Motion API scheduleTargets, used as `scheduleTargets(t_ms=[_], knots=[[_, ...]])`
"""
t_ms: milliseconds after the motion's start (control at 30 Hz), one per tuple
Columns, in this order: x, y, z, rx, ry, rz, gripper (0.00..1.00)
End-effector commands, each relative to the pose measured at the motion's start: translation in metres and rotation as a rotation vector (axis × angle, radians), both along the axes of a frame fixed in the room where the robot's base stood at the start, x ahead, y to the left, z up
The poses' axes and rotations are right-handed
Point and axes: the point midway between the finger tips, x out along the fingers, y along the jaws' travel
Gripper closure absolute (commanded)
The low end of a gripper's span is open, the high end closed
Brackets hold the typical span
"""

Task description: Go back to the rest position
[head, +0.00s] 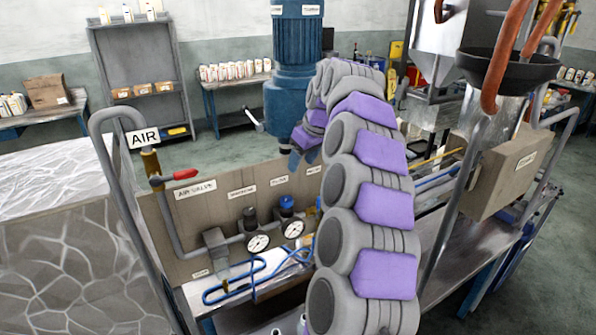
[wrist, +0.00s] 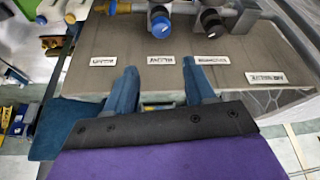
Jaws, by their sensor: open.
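My arm of grey and purple segments rises from the bottom of the head view, bends over at the top and leads down to my gripper (head: 293,158). The gripper shows small there, partly hidden by my arm, on the far side of the labelled panel (head: 185,207). In the wrist view, my gripper (wrist: 160,85) has two blue fingers spread apart with nothing between them. The panel (wrist: 150,72) lies just beyond the fingertips. I cannot tell whether the fingers touch it.
An air valve with a red handle (head: 174,178), gauges (head: 258,243) and blue tubing (head: 225,293) are by the panel. A blue machine (head: 297,65) stands behind. A dark funnel (head: 508,70) hangs at the right. Floor between panel and shelf (head: 143,75) is open.

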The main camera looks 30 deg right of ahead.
Motion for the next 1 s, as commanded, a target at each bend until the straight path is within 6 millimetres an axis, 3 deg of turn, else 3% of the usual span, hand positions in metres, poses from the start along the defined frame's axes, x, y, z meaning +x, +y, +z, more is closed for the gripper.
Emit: scheduleTargets(t_ms=[200,733,867,1000], knots=[[-0.004,-0.001,0.009,0.001,0.001,0.000,0.46],[-0.006,0.003,0.008,0.004,0.004,0.004,0.46],[-0.015,0.027,0.002,0.020,0.021,0.023,0.46],[-0.043,0.074,-0.011,0.044,0.067,0.056,0.46]])
